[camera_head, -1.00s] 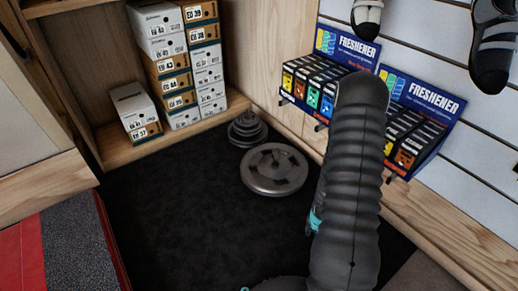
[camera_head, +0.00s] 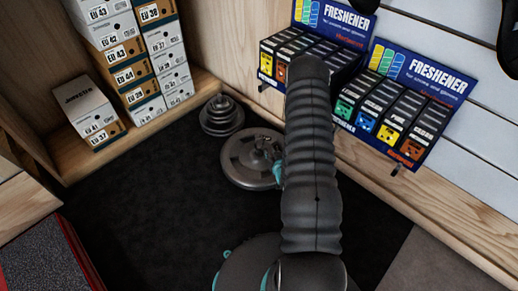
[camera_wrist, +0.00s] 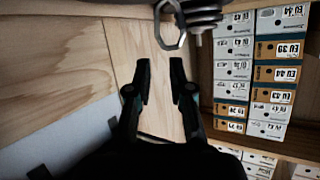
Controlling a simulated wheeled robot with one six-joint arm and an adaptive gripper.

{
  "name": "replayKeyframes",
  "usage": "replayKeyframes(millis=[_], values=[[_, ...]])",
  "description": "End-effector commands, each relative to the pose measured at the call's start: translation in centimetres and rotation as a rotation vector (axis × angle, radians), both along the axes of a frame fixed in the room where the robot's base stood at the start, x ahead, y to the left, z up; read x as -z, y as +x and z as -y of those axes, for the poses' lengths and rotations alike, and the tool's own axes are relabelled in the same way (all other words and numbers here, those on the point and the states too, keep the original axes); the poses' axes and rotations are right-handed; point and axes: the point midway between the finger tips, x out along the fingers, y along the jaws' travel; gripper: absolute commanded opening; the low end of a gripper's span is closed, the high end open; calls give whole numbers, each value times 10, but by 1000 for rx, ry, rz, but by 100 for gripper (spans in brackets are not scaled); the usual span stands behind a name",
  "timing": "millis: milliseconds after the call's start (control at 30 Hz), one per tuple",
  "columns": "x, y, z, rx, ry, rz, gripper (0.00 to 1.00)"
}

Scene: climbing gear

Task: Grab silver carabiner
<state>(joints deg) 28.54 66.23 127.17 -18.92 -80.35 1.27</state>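A silver-grey ring-like loop, which looks like the carabiner (camera_wrist: 170,48), shows at the top of the wrist view, cut off by the upper edge. It is beyond my fingertips and apart from them. My gripper (camera_wrist: 161,78) is open, with a gap between its two dark fingers and nothing in it.
Stacked small weights (camera_head: 222,116) stand beside the plate; shoe boxes (camera_head: 135,70) fill the shelf at left. Freshener displays (camera_head: 395,115) line the wall at right. A red-edged grey mat (camera_head: 40,255) lies at lower left. The dark floor between is clear.

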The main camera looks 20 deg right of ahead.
Motion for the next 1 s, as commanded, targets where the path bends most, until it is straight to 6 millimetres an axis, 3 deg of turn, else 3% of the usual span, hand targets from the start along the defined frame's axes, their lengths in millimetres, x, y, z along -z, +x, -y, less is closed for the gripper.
replayKeyframes(millis=[300,567,833,1000], values=[[22,50,8,1,2,0,21],[28,64,12,4,2,0,21],[42,98,17,4,1,1,21],[47,110,19,5,2,-1,21]])
